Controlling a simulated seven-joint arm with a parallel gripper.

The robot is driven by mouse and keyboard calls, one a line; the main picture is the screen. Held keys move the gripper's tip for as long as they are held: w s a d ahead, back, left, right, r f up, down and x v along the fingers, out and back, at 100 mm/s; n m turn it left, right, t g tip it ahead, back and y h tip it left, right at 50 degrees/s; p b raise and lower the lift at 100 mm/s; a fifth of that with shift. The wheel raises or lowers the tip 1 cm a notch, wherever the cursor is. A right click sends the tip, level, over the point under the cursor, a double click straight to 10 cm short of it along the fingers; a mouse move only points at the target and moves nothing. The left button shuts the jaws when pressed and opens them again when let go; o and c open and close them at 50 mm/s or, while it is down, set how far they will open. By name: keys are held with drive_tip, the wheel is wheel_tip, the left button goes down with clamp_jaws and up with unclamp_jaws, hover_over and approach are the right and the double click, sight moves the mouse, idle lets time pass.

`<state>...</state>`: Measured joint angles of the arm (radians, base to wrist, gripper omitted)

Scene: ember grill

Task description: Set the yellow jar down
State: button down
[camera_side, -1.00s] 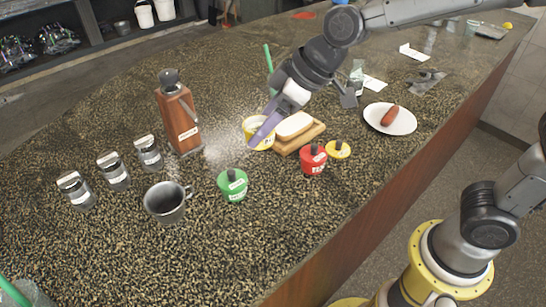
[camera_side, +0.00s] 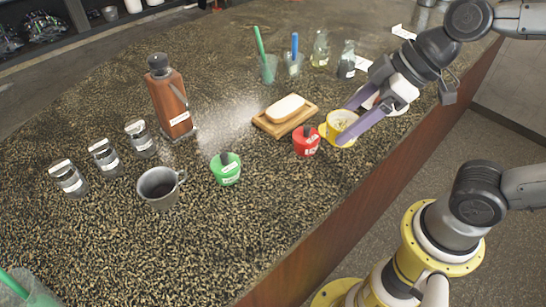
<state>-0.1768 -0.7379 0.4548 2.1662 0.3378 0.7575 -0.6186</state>
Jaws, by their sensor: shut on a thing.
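The yellow jar (camera_side: 336,133) is open at the top and upright, with pale contents, right of the red jar. My gripper (camera_side: 352,122), with two long purple fingers, is shut on the yellow jar, reaching it from the upper right. The jar appears to be at or very near the counter; I cannot tell whether its base touches. The yellow lid seen earlier is not clearly visible, and the jar covers roughly that place.
The red jar (camera_side: 306,142) is close on the left, and the wooden board with a white block (camera_side: 287,108) is behind it. The green jar (camera_side: 226,168), metal mug (camera_side: 160,187) and wooden grinder (camera_side: 169,97) stand further left. The plate is mostly hidden behind my gripper.

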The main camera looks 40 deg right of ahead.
drive_tip(key=w+a+f, duration=0.1)
drive_tip(key=w+f, duration=0.1)
drive_tip(key=w, duration=0.1)
drive_tip(key=w+a+f, duration=0.2)
drive_tip(key=w+f, duration=0.1)
drive_tip(key=w, duration=0.1)
drive_tip(key=w+a+f, duration=0.1)
drive_tip(key=w+f, duration=0.2)
drive_tip(key=w, duration=0.1)
drive_tip(key=shift+w+a+f, duration=0.2)
drive_tip(key=shift+w+a, duration=0.05)
drive_tip(key=shift+w+a+f, duration=0.1)
drive_tip(key=shift+w+f, duration=0.2)
drive_tip(key=shift+f, duration=0.1)
drive_tip(key=shift+w+a+f, duration=0.1)
drive_tip(key=shift+w+f, duration=0.05)
drive_tip(key=shift+f, duration=0.75)
drive_tip(key=shift+w+f, duration=0.1)
drive_tip(key=shift+f, duration=0.8)
drive_tip(key=shift+f, duration=0.15)
unclamp_jaws()
